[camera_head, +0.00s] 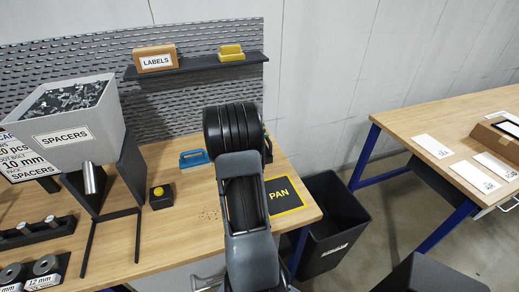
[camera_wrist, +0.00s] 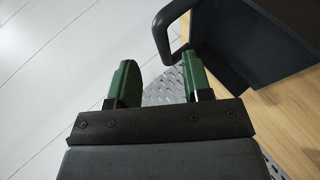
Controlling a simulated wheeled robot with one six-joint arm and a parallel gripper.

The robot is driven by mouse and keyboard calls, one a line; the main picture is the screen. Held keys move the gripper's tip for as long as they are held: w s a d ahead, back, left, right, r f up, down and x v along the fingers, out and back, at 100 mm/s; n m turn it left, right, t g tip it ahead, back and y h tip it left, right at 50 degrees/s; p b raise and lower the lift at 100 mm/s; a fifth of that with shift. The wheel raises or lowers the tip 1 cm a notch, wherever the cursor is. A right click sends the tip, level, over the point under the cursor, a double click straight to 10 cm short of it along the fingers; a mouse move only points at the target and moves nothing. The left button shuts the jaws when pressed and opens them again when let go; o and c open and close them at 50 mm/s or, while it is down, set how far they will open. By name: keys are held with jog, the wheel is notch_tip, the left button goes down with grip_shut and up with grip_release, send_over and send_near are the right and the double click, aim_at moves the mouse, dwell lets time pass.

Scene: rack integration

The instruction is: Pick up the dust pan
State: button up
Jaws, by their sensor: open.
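My gripper (camera_wrist: 161,76) shows in the wrist view with its two green fingers apart and nothing between them. A dark grey object with a loop handle (camera_wrist: 232,42), which looks like the dust pan, is just beyond and to the right of the fingers, apart from them. In the head view my arm hides the gripper's fingers and that object. A black mat marked PAN (camera_head: 286,194) with a yellow border lies at the workbench's right end, partly behind my arm.
The workbench (camera_head: 185,215) carries a blue tool (camera_head: 193,158), a yellow button box (camera_head: 160,196) and a SPACERS bin (camera_head: 70,125) on a stand. A pegboard (camera_head: 185,95) with a shelf stands behind. A dark waste bin (camera_head: 335,225) is right; a second table (camera_head: 420,125) lies beyond.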

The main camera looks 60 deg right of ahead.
aim_at(267, 139)
jog(key=shift+p+x, duration=1.2)
jog(key=shift+x, duration=1.75)
jog(key=shift+w, duration=0.1)
jog(key=shift+a, duration=0.1)
grip_shut()
